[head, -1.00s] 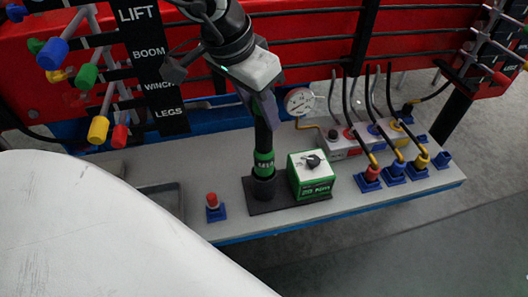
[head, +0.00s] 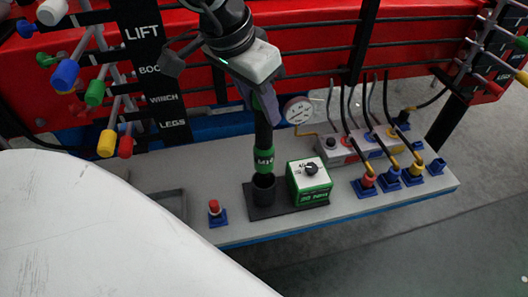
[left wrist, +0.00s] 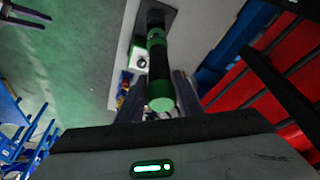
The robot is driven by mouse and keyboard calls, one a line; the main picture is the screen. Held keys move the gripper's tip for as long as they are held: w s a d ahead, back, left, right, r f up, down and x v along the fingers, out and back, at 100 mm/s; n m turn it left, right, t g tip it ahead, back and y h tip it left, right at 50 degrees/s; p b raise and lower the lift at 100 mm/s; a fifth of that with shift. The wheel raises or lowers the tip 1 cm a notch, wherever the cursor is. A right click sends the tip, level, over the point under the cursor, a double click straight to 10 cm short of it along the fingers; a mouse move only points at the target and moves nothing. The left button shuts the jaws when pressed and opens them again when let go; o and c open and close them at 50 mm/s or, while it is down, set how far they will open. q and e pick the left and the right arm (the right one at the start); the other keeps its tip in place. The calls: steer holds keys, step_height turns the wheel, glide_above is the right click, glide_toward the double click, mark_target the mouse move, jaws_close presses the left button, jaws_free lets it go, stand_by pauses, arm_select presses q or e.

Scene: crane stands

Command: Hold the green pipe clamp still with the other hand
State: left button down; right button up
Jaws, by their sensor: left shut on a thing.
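I cannot make out a green pipe clamp in either view. My left gripper (head: 262,102) is shut on an upright black tool with a green band (head: 264,160). In the left wrist view the tool (left wrist: 158,62) runs between the fingers, its green end near the camera. The tool's lower end is at the mouth of a black holder cup (head: 264,190); whether it is fully clear of the cup I cannot tell.
Beside the cup stands a green and white box with a knob (head: 310,180). Hoses in blue sockets (head: 391,176) stand to the right, a red button (head: 215,211) to the left. A red panel (head: 310,38) with bars closes the back.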

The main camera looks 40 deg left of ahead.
arm_select(q)
steer(key=shift+r+p, duration=0.4)
steer(key=shift+r, duration=1.2)
steer(key=shift+d, duration=0.15)
